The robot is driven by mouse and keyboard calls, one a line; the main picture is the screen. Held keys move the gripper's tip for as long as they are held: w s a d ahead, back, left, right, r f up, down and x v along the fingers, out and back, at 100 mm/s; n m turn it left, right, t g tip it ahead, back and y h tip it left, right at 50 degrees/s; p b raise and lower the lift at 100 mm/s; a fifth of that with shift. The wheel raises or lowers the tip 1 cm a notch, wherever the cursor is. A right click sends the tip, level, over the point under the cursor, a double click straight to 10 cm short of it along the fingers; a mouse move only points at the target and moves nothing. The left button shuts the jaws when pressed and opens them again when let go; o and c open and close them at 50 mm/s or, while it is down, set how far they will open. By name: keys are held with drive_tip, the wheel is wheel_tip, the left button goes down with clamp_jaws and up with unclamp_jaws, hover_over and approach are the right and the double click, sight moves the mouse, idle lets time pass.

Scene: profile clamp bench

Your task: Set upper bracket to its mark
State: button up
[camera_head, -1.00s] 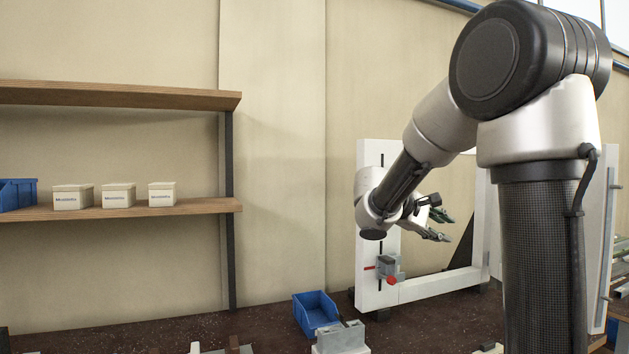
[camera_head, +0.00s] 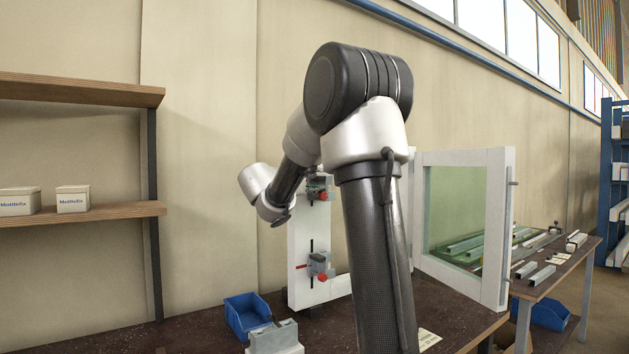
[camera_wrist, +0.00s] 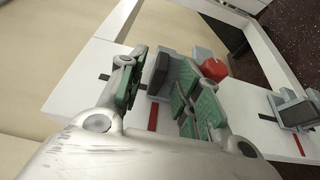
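The upper bracket (camera_wrist: 174,74) is a grey clamp with a dark block and a red knob, on the white profile frame (camera_head: 296,235). In the wrist view, the green-padded fingers of my gripper (camera_wrist: 162,84) are apart, one on each side of the dark block. Gaps show beside the block; I cannot tell whether the right finger touches it. A red mark (camera_wrist: 152,117) lies on the white profile beside the bracket.
A lower bracket (camera_head: 320,265) with a red knob sits further down the profile, beside its own red mark (camera_head: 302,267). A blue bin (camera_head: 246,314) and a grey fixture (camera_head: 274,338) stand on the dark bench. A glazed panel (camera_head: 462,215) stands right of my arm.

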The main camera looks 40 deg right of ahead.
drive_tip(key=shift+w+d, duration=0.1)
drive_tip(key=shift+d, duration=0.3)
clamp_jaws()
wheel_tip(320, 180, up, 2)
drive_tip(key=shift+r, duration=0.25)
unclamp_jaws()
